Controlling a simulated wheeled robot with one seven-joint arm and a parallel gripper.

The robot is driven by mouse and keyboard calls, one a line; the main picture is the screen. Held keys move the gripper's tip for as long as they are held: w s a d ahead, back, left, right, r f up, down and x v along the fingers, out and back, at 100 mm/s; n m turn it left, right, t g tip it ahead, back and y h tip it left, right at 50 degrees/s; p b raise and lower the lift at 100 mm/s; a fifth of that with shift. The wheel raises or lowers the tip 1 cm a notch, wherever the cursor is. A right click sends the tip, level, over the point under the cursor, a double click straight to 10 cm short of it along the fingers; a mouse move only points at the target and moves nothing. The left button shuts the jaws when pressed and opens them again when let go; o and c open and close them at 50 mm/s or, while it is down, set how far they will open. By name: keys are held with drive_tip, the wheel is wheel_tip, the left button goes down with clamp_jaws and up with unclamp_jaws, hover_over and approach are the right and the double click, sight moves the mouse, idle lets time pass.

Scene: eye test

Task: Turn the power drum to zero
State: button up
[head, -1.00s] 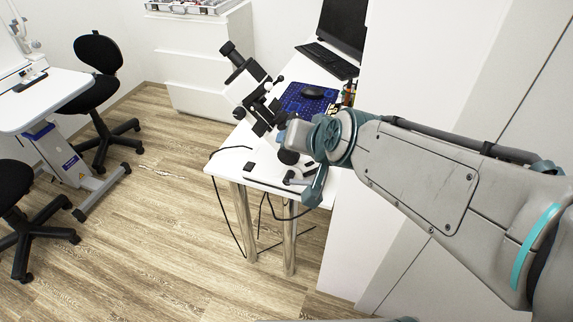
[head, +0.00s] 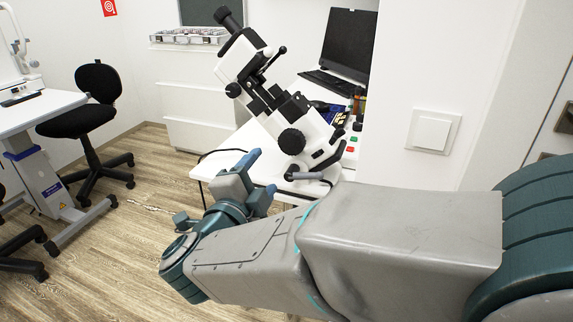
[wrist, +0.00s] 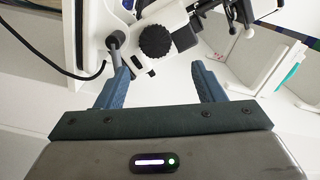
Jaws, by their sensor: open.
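A black and white lensmeter (head: 262,92) stands tilted on a white table (head: 219,158). A round black ridged knob, which looks like the power drum (head: 292,141), sits low on its side; any scale marks are too small to read. My gripper (head: 264,172) is open and empty, to the left of the drum and a little lower in the head view. In the wrist view the drum (wrist: 155,40) shows ahead of and between the two blue fingertips (wrist: 161,69), apparently apart from both. A grey lever (wrist: 115,45) is near the left fingertip.
The grey lever (head: 308,176) sticks out at the lensmeter's base. A laptop (head: 345,42) stands behind it. A wall with a light switch (head: 433,131) is at the right. A black chair (head: 88,102) stands at the left, with open floor between.

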sight(289, 144)
drive_tip(key=shift+m+h, duration=0.3)
drive_tip(key=x, duration=0.4)
drive_tip(key=b+x, duration=0.1)
drive_tip(key=x, duration=0.4)
drive_tip(key=f+b+x, duration=0.1)
drive_tip(key=x, duration=0.3)
drive_tip(key=shift+w+d, duration=0.1)
drive_tip(key=shift+d, duration=0.15)
